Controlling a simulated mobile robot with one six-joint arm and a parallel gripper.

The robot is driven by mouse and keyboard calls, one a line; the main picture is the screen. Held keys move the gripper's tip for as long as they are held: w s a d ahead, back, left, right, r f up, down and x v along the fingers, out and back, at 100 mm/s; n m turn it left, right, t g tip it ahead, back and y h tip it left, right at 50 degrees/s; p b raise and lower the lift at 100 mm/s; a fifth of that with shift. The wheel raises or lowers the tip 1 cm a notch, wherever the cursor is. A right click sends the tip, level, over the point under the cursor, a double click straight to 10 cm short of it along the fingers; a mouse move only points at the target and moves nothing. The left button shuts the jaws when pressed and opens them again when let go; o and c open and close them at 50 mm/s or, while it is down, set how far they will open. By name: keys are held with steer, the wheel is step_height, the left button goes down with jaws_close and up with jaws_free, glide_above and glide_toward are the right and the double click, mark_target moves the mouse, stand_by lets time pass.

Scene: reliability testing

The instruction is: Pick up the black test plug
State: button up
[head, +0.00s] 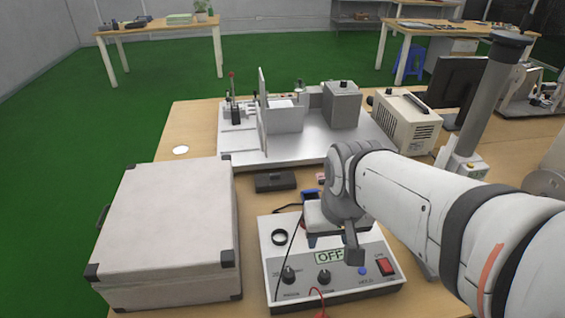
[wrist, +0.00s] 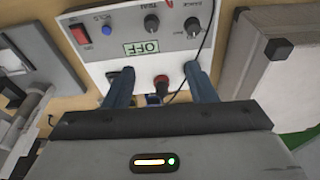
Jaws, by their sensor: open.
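My gripper (wrist: 161,76) is open in the wrist view, its two blue-grey fingers spread apart over the rear part of a white control box (wrist: 112,38). A small dark plug-like piece with a red part (wrist: 161,84) shows between the fingers, not gripped. I cannot tell for sure whether it is the black test plug. A thin black cable (wrist: 207,48) runs across the box and past the right finger. In the head view my gripper (head: 330,238) hangs over the same box (head: 270,258), and my wrist hides the area beneath it.
A large pale case (head: 165,235) stands left of the control box. A small dark box (head: 275,181) lies behind it. A metal test fixture (head: 290,145) and a beige instrument (head: 403,120) stand farther back. A red cable (head: 319,297) lies at the box's front.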

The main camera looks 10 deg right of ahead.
steer(key=shift+o, duration=0.5)
steer(key=shift+w+d+r+m, duration=0.1)
steer(key=shift+w+d+m, duration=0.2)
steer(key=shift+w+d, duration=0.6)
steer(key=w+f+m+p, duration=0.1)
steer(key=w+f+m, duration=0.1)
steer(key=w, duration=0.4)
steer(key=w+a+f+m+g, duration=0.1)
steer(key=w+f+m, duration=0.2)
steer(key=w, duration=0.3)
steer(key=w+f+m+g+p, duration=0.1)
steer(key=w+f+m, duration=0.1)
steer(key=w, duration=0.4)
steer(key=shift+w+a+f+m+p, duration=0.2)
steer(key=shift+f+m+p, duration=0.1)
steer(key=shift+f, duration=0.15)
steer(key=shift+w+f+g, duration=0.2)
steer(key=shift+f+g, duration=0.1)
steer(key=shift+f, duration=0.4)
steer(key=f, duration=0.4)
steer(key=d+f, duration=0.1)
steer(key=f, duration=0.2)
steer(key=shift+s+p, duration=0.1)
steer(key=shift+p, duration=0.3)
steer(key=shift+c, duration=0.3)
steer(key=c, duration=1)
